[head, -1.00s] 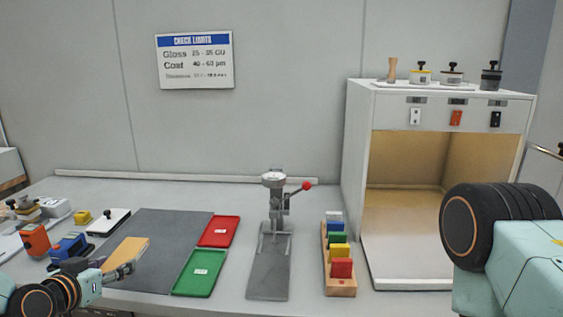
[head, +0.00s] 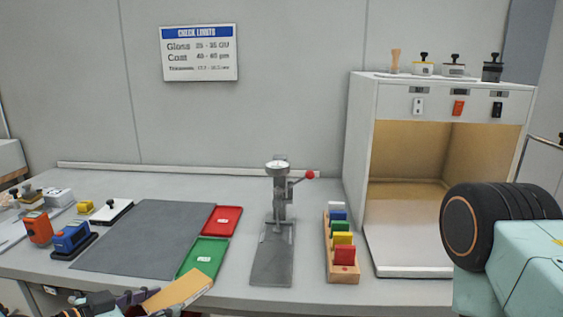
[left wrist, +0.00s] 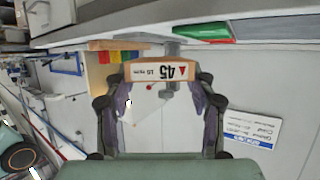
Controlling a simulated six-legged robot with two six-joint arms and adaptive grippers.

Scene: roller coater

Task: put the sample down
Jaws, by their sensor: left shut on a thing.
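The sample is a flat tan panel (head: 180,291), held low in the head view and overlapping the table's front edge. My left gripper (head: 128,303) is shut on one end of it. The panel looks clear of the table surface. The grey mat (head: 145,235) lies bare behind it, with the green tray (head: 203,257) and red tray (head: 222,219) to its right. My right gripper is out of view.
A gauge stand with a red-knobbed lever (head: 280,195) is mid-table. A wooden rack of coloured blocks (head: 342,273) stands right of it, beside a white booth (head: 360,170). Orange (head: 38,229) and blue (head: 72,236) devices stand left of the mat.

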